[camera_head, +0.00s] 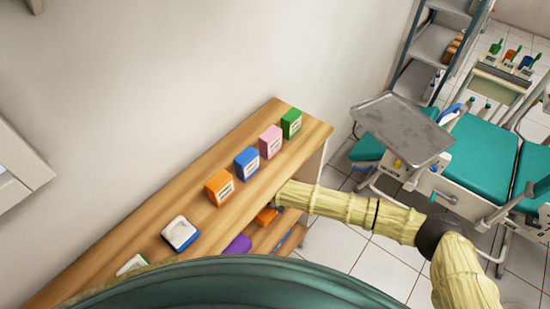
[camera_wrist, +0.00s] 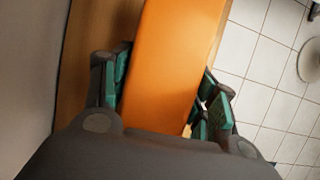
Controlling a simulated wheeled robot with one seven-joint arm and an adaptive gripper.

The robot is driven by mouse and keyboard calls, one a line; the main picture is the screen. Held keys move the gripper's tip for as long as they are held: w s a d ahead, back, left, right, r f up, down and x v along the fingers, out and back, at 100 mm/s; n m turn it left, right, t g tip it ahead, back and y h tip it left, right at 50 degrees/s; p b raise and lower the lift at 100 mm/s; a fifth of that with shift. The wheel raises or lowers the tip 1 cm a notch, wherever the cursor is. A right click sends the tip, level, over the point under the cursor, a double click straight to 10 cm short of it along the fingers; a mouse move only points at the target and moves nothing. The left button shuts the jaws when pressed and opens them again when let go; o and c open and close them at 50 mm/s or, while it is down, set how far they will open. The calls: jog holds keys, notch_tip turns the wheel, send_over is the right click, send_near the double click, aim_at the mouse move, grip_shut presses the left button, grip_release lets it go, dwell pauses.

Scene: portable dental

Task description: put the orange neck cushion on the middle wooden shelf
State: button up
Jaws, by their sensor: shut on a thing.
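The orange neck cushion (camera_wrist: 172,62) fills the middle of the wrist view as a long orange block. My gripper (camera_wrist: 160,100) has its green-padded fingers on either side of it and is shut on it. In the head view a small part of the orange cushion (camera_head: 265,216) shows at the end of my arm, just below the front edge of the shelf unit's top board. A lower wooden shelf (camera_head: 291,234) shows there, partly hidden by the top board and my arm. I cannot tell whether the cushion touches that shelf.
The wooden unit's top board (camera_head: 215,216) bears orange, blue, pink and green boxes and a blue-white item (camera_head: 181,233). A purple thing (camera_head: 238,245) lies on a lower shelf. A dental chair (camera_head: 482,155) and metal tray (camera_head: 403,128) stand right. Tiled floor lies between.

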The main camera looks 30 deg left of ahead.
jog(key=shift+f+p, duration=0.7)
jog(key=shift+f, duration=1.05)
jog(key=o, duration=1.2)
jog(key=shift+s+a+r+b, duration=0.1)
jog(key=shift+s+r+b, duration=0.15)
jog(key=shift+r+b, duration=0.25)
jog(key=shift+s+r+b, duration=0.6)
jog(key=shift+s+r, duration=0.15)
jog(key=shift+s, duration=0.25)
jog(key=s, duration=0.3)
jog(key=s+b, duration=0.1)
jog(key=s, duration=0.3)
jog(key=s+a+b, duration=0.1)
jog(key=s, duration=0.2)
jog(key=shift+s+r, duration=0.15)
jog(key=shift+s, duration=0.2)
